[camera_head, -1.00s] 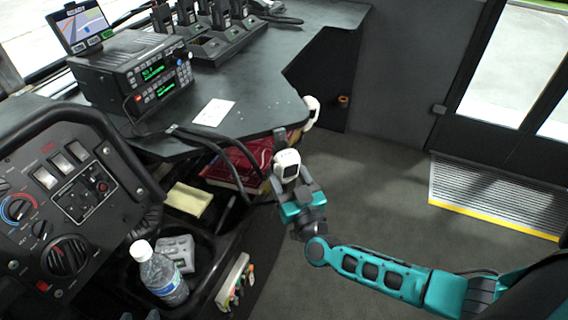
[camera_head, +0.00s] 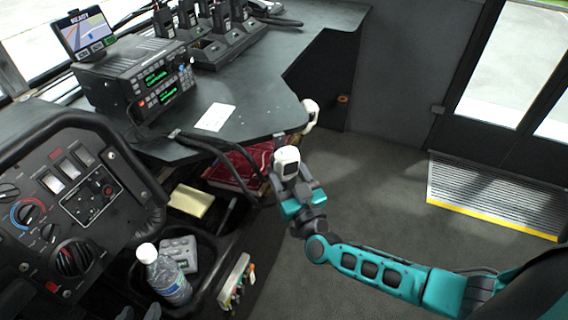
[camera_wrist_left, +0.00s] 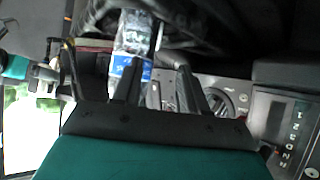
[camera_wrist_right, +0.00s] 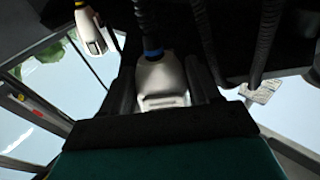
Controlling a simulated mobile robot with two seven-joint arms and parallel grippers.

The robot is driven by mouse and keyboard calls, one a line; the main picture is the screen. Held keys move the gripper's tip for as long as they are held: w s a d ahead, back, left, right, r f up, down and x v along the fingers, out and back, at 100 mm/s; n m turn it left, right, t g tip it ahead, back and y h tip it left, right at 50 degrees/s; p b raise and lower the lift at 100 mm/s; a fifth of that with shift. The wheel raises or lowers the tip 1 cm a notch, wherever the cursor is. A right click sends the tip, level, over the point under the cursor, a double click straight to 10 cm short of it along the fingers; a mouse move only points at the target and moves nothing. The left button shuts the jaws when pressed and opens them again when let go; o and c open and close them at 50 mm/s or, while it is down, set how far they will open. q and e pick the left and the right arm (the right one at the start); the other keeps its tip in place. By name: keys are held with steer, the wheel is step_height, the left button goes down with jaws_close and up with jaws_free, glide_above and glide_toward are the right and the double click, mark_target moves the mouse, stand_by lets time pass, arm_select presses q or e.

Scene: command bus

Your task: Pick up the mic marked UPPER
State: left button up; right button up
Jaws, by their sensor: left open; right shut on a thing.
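A white mic (camera_head: 287,163) is between the fingers of my right gripper (camera_head: 292,182), below the desk's front edge. In the right wrist view the held mic (camera_wrist_right: 161,82) is pale grey with a blue band where its cord joins. A second white mic (camera_head: 310,114) is at the desk corner, apart from the gripper. A mic with a yellow band (camera_wrist_right: 90,32) shows at upper left in the right wrist view. No UPPER marking is legible. My left gripper (camera_wrist_left: 156,78) is open and empty in the left wrist view, with a water bottle (camera_wrist_left: 132,45) beyond its fingers.
The desk (camera_head: 255,95) carries a radio unit (camera_head: 145,80) and handheld radios in chargers. The bottle (camera_head: 165,278) stands in a console tray by the steering wheel (camera_head: 125,150). Dark cords hang near the held mic. The floor (camera_head: 390,190) toward the door step is clear.

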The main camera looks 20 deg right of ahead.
mark_target(291, 168)
steer(key=shift+w+r+p, duration=0.2)
steer(key=shift+r+p, duration=1.05)
steer(key=shift+r, duration=0.35)
steer(key=shift+s+r+p, duration=0.1)
steer(key=shift+s+p, duration=0.8)
steer(key=shift+s, duration=0.4)
steer(key=shift+s+a+r+p, duration=0.1)
steer(key=shift+s+p, duration=0.5)
steer(key=shift+s, duration=0.55)
steer(key=shift+s+r+p, duration=0.1)
steer(key=shift+s+p, duration=0.45)
steer(key=shift+s, duration=0.6)
steer(key=shift+f, duration=0.1)
